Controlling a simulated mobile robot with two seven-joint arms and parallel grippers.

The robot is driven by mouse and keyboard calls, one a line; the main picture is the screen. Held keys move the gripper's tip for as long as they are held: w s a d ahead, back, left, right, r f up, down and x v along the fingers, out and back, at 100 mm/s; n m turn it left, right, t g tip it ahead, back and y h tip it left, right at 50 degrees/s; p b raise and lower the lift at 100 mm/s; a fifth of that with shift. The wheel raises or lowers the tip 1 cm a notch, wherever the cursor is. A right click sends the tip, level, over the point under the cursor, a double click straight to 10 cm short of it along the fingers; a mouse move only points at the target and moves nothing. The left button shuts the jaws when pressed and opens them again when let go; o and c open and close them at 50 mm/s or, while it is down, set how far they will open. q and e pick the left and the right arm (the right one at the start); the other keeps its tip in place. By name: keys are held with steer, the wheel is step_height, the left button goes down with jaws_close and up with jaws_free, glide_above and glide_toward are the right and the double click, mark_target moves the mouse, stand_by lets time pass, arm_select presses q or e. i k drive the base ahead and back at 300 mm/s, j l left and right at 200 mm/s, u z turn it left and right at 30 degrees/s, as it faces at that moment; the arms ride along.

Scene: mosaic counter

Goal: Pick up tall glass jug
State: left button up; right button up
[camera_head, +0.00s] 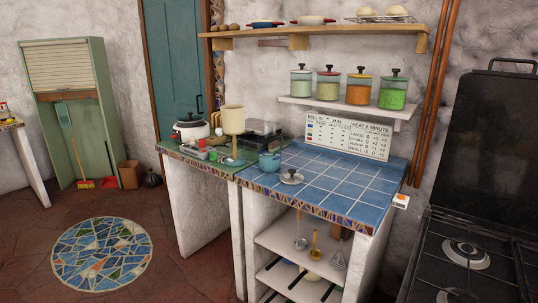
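I cannot make out a clearly transparent tall jug. A tall cream-coloured vessel (232,120) with a handle on its left side stands upright on the left, green-topped counter (222,168). It looks opaque, and I cannot tell whether it is glass. Its lower part narrows like a stem or stand. Neither of my grippers shows in the head view.
A white pot (191,129), small items and a dark scale-like appliance (262,134) crowd the left counter. A blue pot (269,161) and a metal lid (291,177) sit on the blue tiled counter (345,185), otherwise clear. Lidded jars line the shelf (345,106). A stove (470,255) stands right.

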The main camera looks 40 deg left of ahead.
mark_target(268, 152)
steer(key=z, duration=1.45)
steer(key=u, duration=2.6)
steer(key=i+j+u, duration=0.15)
steer(key=i, duration=0.3)
steer(key=i+j+u, duration=0.15)
steer(key=i, duration=0.35)
steer(key=j, duration=0.1)
